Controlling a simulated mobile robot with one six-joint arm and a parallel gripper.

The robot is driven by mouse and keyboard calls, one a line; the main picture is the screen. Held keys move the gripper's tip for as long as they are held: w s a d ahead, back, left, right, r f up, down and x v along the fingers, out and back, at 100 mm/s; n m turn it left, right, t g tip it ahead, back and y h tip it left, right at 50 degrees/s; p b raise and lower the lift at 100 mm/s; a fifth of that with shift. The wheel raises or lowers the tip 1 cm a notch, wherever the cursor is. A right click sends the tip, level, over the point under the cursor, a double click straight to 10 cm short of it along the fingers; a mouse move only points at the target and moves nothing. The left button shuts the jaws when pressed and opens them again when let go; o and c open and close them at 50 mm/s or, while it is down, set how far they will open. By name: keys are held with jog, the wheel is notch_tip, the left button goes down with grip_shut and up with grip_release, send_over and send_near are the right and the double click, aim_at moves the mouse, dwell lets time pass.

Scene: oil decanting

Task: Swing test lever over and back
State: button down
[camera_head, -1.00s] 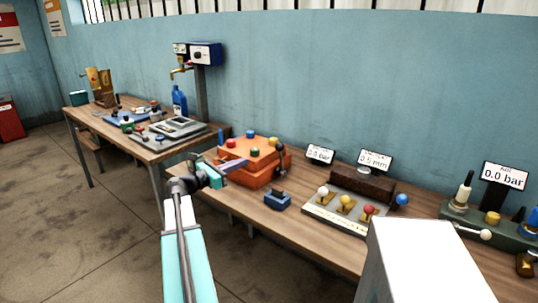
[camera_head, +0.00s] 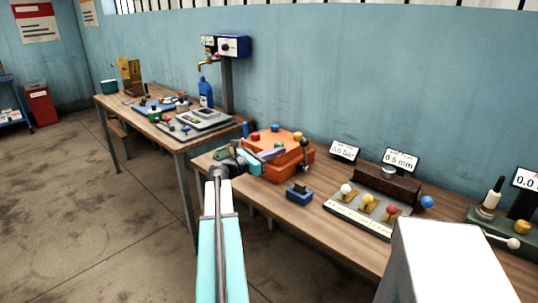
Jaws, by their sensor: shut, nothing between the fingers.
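My gripper (camera_head: 276,154) is shut and empty. It overlaps the front-left of an orange box (camera_head: 295,160) on the near workbench; I cannot tell whether it touches the box. Red, blue and orange knobs show on the box's top. A dark upright lever with a round black knob (camera_head: 304,142) stands at its right side, a little right of my fingertips. A white-ball lever (camera_head: 513,243) sits on a dark green unit at the far right. No label shows which one is the test lever. My gripper and arm hide part of the box's left side.
A small blue block (camera_head: 299,195) lies in front of the box. A panel (camera_head: 358,218) with several coloured ball levers stands to the right, under two small displays. A large white block (camera_head: 450,265) fills the lower right. Another table (camera_head: 150,135) stands back left.

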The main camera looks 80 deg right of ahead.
aim_at(305, 153)
jog(key=p+x, duration=0.1)
jog(key=x, duration=0.7)
jog(key=shift+s+p, duration=0.1)
jog(key=shift+p, duration=0.25)
